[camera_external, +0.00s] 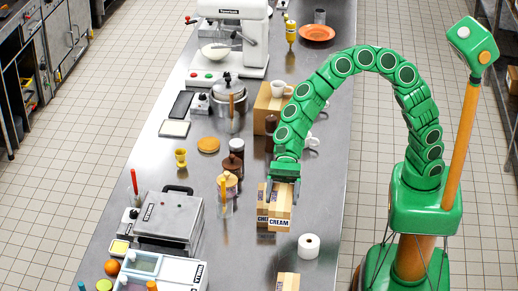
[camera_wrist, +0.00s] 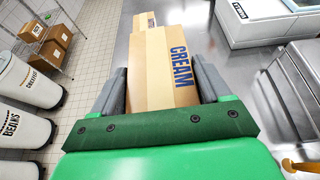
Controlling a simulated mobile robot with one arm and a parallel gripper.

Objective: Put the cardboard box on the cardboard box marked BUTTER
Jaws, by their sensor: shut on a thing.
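A tan cardboard box marked CREAM (camera_external: 279,212) is between the fingers of my gripper (camera_external: 284,180), which is shut on it. In the wrist view the CREAM box (camera_wrist: 165,70) fills the space between the two grey fingers (camera_wrist: 160,92). A second box (camera_external: 263,212), with a label starting CHE, shows at its left, partly hidden. I cannot tell whether the held box touches the counter. No BUTTER marking is readable in either view.
A white paper roll (camera_external: 308,246) stands right of the boxes. A glass jar with an orange-handled tool (camera_external: 225,195) stands to the left. A box (camera_external: 268,105) bearing a white mug is farther back. The grey press (camera_external: 168,218) and white appliance (camera_external: 160,270) crowd the left.

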